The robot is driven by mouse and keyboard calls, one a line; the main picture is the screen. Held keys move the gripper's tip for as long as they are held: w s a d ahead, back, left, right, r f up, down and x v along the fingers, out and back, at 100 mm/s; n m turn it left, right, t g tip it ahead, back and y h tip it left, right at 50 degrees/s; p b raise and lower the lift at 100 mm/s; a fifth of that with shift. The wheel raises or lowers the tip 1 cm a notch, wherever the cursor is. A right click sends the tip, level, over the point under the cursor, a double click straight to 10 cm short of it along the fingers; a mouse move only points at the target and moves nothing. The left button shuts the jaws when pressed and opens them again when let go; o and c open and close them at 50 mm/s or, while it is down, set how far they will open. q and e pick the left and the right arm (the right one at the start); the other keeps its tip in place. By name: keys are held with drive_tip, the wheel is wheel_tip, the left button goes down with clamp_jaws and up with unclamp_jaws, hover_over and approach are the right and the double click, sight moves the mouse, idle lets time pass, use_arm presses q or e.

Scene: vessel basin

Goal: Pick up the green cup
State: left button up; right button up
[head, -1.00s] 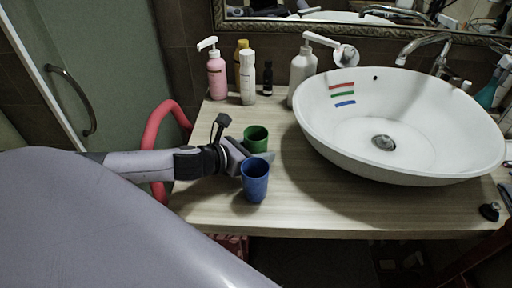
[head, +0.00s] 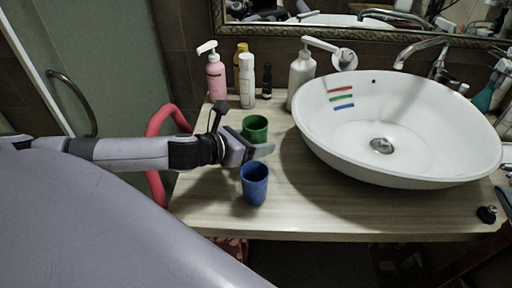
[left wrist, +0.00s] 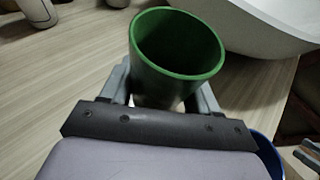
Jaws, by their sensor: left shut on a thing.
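The green cup (head: 255,127) stands behind the blue cup (head: 254,184) in the head view, with its lower part hidden by my gripper. My left gripper (head: 258,149) is shut on the green cup. In the left wrist view the green cup (left wrist: 178,45) is between the two fingers, its open rim facing the camera. Whether its base touches the counter is hidden. The blue cup stands upright on the counter in front of the gripper, and its edge shows at the lower right of the left wrist view (left wrist: 268,150).
A white basin (head: 350,160) fills the right of the wooden counter (head: 300,215). A pink bottle (head: 216,78), a white bottle (head: 247,80) and a pump dispenser (head: 301,75) stand at the back. A red curved rail (head: 153,130) is at the left.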

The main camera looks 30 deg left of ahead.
use_arm(q)
wheel_tip(320, 180, up, 16)
drive_tip(key=p, duration=0.1)
drive_tip(key=shift+f, duration=0.2)
idle(0.5)
drive_tip(key=shift+s+d, duration=0.1)
drive_tip(key=shift+s, duration=0.05)
